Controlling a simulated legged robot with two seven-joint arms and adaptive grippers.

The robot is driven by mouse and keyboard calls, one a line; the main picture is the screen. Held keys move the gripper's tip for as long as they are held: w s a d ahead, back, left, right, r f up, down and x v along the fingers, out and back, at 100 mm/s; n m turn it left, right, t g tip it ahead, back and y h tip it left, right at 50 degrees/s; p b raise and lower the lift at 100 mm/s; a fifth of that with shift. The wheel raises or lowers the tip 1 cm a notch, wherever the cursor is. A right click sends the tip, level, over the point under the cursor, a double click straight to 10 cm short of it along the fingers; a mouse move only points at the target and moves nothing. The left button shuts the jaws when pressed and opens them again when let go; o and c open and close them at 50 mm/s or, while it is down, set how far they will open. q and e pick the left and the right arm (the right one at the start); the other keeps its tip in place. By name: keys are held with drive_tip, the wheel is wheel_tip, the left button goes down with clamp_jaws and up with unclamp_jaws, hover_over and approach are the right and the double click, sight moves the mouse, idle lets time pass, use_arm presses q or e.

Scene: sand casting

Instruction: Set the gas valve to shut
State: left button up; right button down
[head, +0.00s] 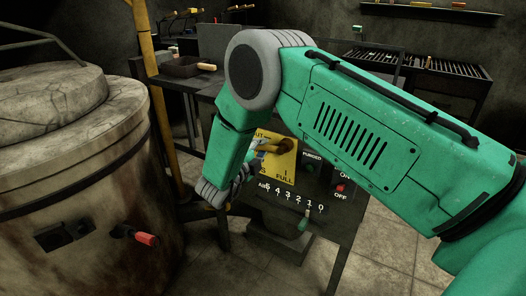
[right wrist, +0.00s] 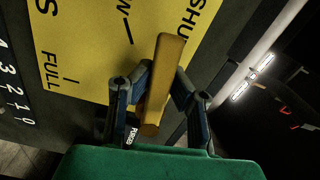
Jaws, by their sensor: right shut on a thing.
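The gas valve's yellow lever (head: 274,147) stands out from a yellow plate (head: 287,168) on the dark control panel. In the right wrist view the lever (right wrist: 163,85) lies between the two fingers of my right gripper (right wrist: 158,92), which is shut on it. The plate there (right wrist: 85,45) reads SHUT, LOW and FULL. The lever lies over the plate's SHUT-side edge, but its exact setting is hard to read. In the head view my right gripper (head: 254,163) is partly hidden behind its wrist, and the arm covers part of the panel. My left gripper is not in view.
The panel also has a PURGED marking, a red ON/OFF control (head: 340,188) and a numbered AIR scale with a knob (head: 304,223). A round lidded furnace (head: 75,165) with a red-ended handle (head: 145,239) stands left. A pan (head: 183,67) sits on a bench behind.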

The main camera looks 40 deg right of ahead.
drive_tip(key=shift+s+f+m, duration=0.2)
drive_tip(key=shift+m, duration=0.1)
drive_tip(key=shift+a+r+m, duration=0.15)
drive_tip(key=shift+a+m, duration=0.25)
drive_tip(key=shift+a, duration=0.05)
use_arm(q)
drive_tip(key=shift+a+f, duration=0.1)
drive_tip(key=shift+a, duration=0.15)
use_arm(e)
drive_tip(key=c, duration=1.6)
unclamp_jaws()
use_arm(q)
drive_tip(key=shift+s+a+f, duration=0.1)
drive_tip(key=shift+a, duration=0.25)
use_arm(e)
drive_tip(key=shift+o, duration=0.8)
drive_tip(key=shift+a+r, duration=0.2)
drive_tip(key=shift+r, duration=0.25)
drive_tip(key=shift+s+a, duration=0.15)
drive_tip(key=shift+a, duration=0.25)
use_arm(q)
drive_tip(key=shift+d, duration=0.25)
use_arm(e)
drive_tip(key=v, duration=1.1)
